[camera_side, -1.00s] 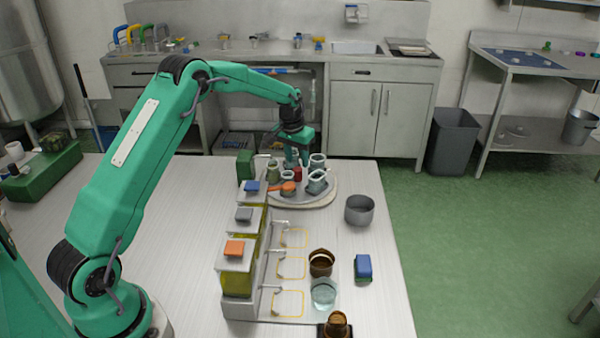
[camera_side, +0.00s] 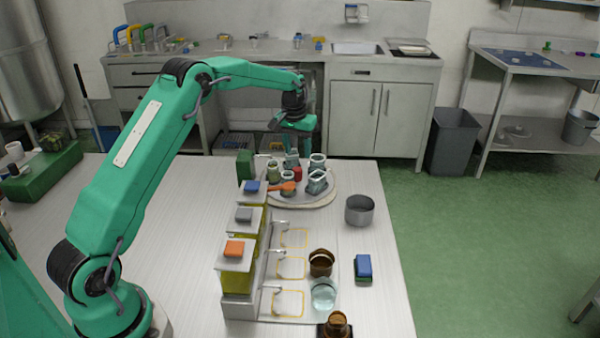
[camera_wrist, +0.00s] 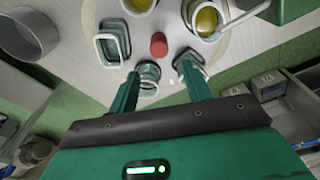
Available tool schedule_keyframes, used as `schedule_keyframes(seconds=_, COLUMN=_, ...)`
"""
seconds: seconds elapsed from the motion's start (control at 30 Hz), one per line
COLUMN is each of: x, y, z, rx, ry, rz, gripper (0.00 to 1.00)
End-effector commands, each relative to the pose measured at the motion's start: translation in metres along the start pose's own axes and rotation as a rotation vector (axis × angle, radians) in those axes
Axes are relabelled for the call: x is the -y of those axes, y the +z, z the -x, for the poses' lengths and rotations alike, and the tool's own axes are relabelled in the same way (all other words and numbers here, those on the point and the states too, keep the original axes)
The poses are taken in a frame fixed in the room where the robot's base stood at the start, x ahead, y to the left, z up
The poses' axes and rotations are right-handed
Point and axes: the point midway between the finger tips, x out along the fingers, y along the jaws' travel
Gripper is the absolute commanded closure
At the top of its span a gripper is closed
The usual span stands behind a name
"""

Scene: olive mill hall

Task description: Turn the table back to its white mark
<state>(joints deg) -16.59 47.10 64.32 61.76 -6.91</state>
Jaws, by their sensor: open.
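The round turntable (camera_side: 300,204) stands at the far end of the white work table, with several jars and a red knob (camera_side: 297,173) on it. The wrist view shows its pale disc (camera_wrist: 172,52), a red knob (camera_wrist: 158,45), an oil jar (camera_wrist: 205,18) and a square clear jar (camera_wrist: 112,42). I cannot make out a white mark. My gripper (camera_side: 299,133) is open, above the turntable's far side. In the wrist view, my gripper (camera_wrist: 158,74) has its fingers spread, with a clear jar (camera_wrist: 148,73) appearing between them and another (camera_wrist: 189,66) by the right finger.
A grey pot (camera_side: 359,211) stands right of the turntable. A dispenser row with an orange-topped tank (camera_side: 236,268) is in front, with amber (camera_side: 321,263) and clear (camera_side: 323,295) glasses beside it. A blue-topped block (camera_side: 363,266) lies to the right. A green box (camera_side: 245,164) stands left of the turntable.

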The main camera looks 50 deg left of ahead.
Motion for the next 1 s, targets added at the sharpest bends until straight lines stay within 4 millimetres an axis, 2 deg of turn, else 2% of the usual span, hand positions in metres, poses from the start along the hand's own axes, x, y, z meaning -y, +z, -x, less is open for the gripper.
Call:
schedule_keyframes(seconds=0.3, x=0.0, y=0.0, z=-0.003, rx=0.111, ry=-0.025, rz=0.206, gripper=0.51)
schedule_keyframes(seconds=0.63, x=0.0, y=0.001, z=-0.007, rx=0.118, ry=-0.028, rz=0.216, gripper=0.51)
schedule_keyframes(seconds=0.77, x=0.0, y=0.002, z=-0.015, rx=0.118, ry=-0.027, rz=0.216, gripper=0.51)
schedule_keyframes(seconds=1.0, x=0.001, y=0.006, z=-0.043, rx=0.118, ry=-0.028, rz=0.215, gripper=0.51)
